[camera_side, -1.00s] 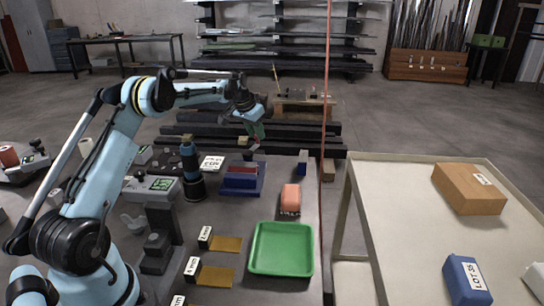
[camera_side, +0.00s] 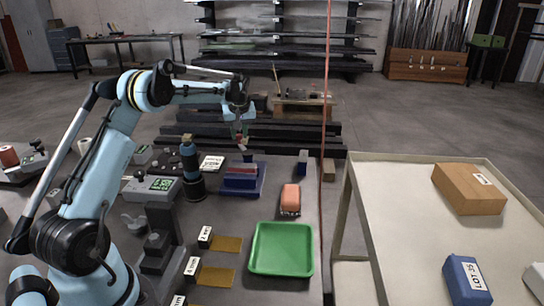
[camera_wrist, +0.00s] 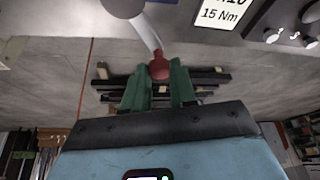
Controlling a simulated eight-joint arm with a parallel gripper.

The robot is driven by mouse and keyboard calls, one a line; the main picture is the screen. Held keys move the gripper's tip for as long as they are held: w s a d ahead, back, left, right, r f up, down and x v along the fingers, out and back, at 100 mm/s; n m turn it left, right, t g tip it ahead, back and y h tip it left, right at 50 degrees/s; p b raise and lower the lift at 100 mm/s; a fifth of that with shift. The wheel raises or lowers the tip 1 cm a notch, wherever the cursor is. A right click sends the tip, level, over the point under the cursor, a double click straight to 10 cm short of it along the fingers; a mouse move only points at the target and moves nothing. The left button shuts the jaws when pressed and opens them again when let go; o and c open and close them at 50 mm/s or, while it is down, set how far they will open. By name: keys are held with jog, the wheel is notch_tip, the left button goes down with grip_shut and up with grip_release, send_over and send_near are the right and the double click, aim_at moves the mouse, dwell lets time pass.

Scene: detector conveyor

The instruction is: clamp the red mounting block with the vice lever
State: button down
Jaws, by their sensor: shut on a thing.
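The blue vice (camera_side: 257,189) stands on the dark bench in the side view. The red mounting block (camera_side: 239,171) shows as a thin red strip between its blue parts; how tightly it sits I cannot tell. The vice lever ends in a red knob (camera_wrist: 158,68) on a silver rod (camera_wrist: 146,35) in the wrist view. My gripper (camera_side: 240,139) is above the vice. Its green fingers, also in the wrist view (camera_wrist: 160,77), are shut on the red knob of the lever.
A white 15 Nm card (camera_wrist: 217,13) lies beside the vice. A blue-black cylinder (camera_side: 191,170) stands left of it. An orange block (camera_side: 290,199) and an empty green tray (camera_side: 282,270) are in front. A red vertical line (camera_side: 325,110) rises at the bench's right edge.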

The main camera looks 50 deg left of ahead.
jog(key=shift+s+a+n+g, duration=0.15)
jog(key=shift+s+n+g, duration=0.15)
jog(key=shift+s+n, duration=0.45)
jog(key=shift+w, duration=0.15)
jog(key=c, duration=0.9)
grip_release()
jog(key=v, duration=1.2)
jog(key=shift+d, duration=0.2)
